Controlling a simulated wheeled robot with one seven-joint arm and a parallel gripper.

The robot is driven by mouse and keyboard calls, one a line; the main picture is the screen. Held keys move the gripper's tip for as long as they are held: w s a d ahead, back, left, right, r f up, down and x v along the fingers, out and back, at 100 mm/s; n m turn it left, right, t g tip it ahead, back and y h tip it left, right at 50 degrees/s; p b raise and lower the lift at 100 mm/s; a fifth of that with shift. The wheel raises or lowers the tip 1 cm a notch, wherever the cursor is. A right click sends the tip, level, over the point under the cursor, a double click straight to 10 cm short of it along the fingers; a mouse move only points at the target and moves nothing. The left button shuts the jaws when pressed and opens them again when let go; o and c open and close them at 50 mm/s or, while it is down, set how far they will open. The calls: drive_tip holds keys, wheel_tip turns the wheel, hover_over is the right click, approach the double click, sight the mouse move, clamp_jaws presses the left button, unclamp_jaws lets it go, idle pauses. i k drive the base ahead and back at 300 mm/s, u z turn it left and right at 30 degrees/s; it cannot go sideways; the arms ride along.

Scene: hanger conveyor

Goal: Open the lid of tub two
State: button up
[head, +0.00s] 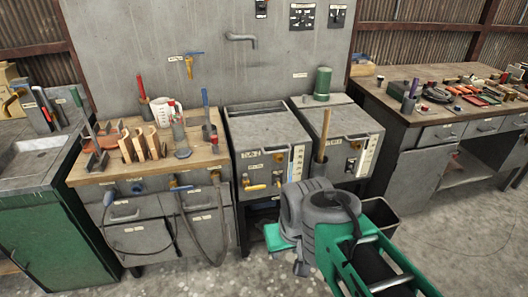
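Two grey box-shaped tubs stand side by side in the middle of the head view. The left tub (246,178) has a small front label that seems to end in a 2, but the print is too small to be sure. Its flat grey lid (268,132) lies across the top, with a darker strip along the back edge. The right tub (368,150) also has a flat grey top. My green and dark grey arm fills the lower right, in front of the tubs' lower parts. My gripper's fingers cannot be made out, and nothing of mine visibly touches the lid.
A wooden handle (325,136) stands upright before the right tub. A green canister (322,83) stands behind that tub. A tap (241,38) juts from the wall above. Tool-covered benches (100,178) flank both sides. A dark bin (381,213) stands right of my arm.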

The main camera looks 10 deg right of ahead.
sight(250, 132)
drive_tip(key=u, duration=0.4)
drive_tip(key=i, duration=0.95)
drive_tip(key=u, duration=0.15)
